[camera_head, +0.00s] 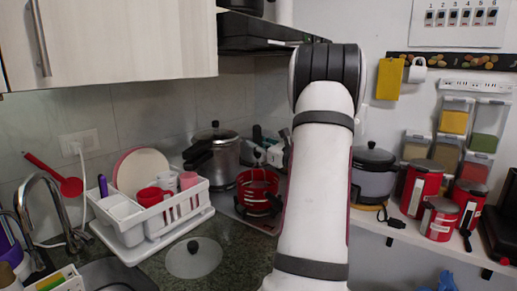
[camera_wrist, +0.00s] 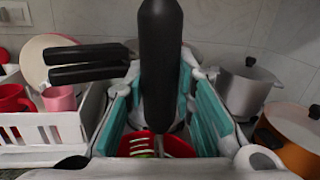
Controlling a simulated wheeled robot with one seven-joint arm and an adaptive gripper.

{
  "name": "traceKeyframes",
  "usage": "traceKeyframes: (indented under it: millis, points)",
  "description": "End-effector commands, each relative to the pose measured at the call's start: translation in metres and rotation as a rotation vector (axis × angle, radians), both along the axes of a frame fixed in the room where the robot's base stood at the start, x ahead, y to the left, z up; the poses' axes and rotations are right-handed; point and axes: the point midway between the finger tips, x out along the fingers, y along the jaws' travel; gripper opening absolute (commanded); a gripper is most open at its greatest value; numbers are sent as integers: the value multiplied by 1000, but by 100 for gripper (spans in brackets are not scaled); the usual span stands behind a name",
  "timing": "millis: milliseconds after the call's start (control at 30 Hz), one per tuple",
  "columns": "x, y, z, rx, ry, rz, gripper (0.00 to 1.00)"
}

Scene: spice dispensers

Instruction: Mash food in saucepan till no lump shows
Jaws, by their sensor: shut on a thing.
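A red saucepan (camera_head: 258,190) sits on the stove area, left of my arm in the head view. Its red rim (camera_wrist: 180,146) shows low in the wrist view, between my fingers. My gripper (camera_wrist: 160,112) has teal-padded fingers and is shut on a thick black upright handle (camera_wrist: 161,60), which seems to be the masher's. The masher's lower end is hidden. Some pale green and white strips (camera_wrist: 141,147) show inside the saucepan; I cannot tell whether they are food or part of a tool. In the head view my arm largely hides the gripper.
A white dish rack (camera_head: 165,222) with red cups and a plate stands left. A pressure cooker (camera_head: 216,155) is behind the saucepan. A glass lid (camera_head: 194,258) lies on the counter. An orange pan (camera_wrist: 291,157) is at right in the wrist view. Red canisters (camera_head: 421,186) stand right.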

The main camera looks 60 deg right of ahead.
Motion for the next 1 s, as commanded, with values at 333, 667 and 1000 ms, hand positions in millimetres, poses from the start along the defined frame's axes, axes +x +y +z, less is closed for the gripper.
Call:
traceKeyframes:
  millis: [333, 667, 1000]
  points:
    - [0, 0, 15, 0, -1, 0, 0]
    - [3, 21, 14, -2, -2, 1, 0]
    - [3, 34, 14, 0, -1, 0, 0]
